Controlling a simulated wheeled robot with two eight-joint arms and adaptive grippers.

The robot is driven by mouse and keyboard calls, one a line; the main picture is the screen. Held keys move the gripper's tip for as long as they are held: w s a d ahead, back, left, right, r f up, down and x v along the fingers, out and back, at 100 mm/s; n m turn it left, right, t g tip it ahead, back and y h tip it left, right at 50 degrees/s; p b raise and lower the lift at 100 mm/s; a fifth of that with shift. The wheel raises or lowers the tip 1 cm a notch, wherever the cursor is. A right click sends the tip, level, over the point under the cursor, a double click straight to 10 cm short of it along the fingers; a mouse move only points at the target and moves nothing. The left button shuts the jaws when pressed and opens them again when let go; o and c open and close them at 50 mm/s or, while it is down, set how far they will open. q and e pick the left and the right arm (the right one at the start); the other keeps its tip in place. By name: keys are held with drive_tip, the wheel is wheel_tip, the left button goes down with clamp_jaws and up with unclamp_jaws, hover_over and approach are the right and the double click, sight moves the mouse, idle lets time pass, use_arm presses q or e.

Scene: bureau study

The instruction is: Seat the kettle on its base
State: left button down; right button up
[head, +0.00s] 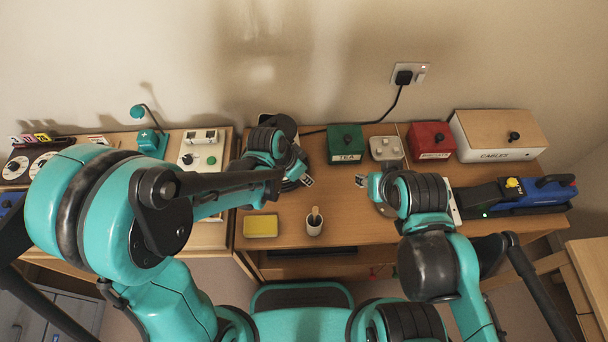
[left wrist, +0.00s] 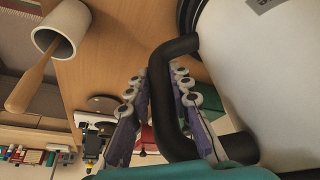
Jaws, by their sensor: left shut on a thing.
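The kettle (left wrist: 265,90) fills the right of the left wrist view, with a white body and a black handle (left wrist: 168,100). My left gripper (left wrist: 160,82) is shut on that handle, one finger on each side. In the head view my left gripper (head: 303,178) is over the left part of the desk, and my arm hides most of the kettle. A dark rounded shape (head: 284,122) behind the wrist looks like part of it. The base cannot be made out clearly.
A cup with a wooden spoon (head: 314,224) and a yellow dish (head: 261,226) stand at the front. A green tea box (head: 346,143), red box (head: 430,140) and cables box (head: 498,136) line the back. A black cord (head: 388,109) runs from the wall socket (head: 409,73).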

use_arm(q)
drive_tip(key=shift+f, duration=0.1)
drive_tip(key=c, duration=1.6)
unclamp_jaws()
drive_tip(key=shift+c, duration=0.2)
drive_tip(key=p+v, duration=0.8)
drive_tip(key=v, duration=0.3)
